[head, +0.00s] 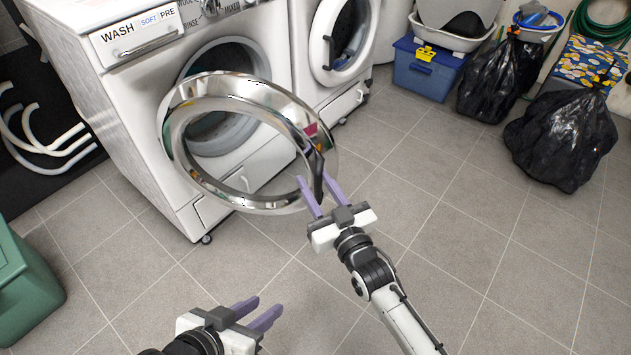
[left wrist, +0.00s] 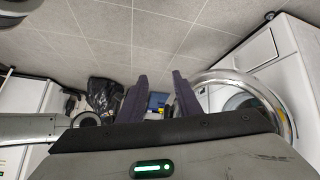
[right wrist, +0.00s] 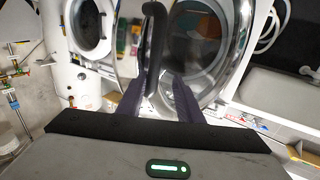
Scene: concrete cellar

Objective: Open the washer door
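The white washer (head: 118,108) stands at the left of the head view. Its round chrome-rimmed door (head: 245,204) stands swung out from the front, and the drum opening shows behind it. The dark door handle (head: 317,172) is on the rim's right side. My right gripper (head: 319,188) is at the handle with its fingers apart, one on each side of it. The right wrist view shows the handle (right wrist: 155,45) between the fingers, closer to the left one, with a gap remaining. My left gripper (head: 257,311) is open and empty over the floor, away from the door.
A second front-loading machine (head: 325,45) stands right of the washer. A blue box (head: 425,72) and black bags (head: 562,135) sit at the back right. A green bin (head: 25,285) is at the left edge. The tiled floor (head: 470,235) is clear in front and to the right.

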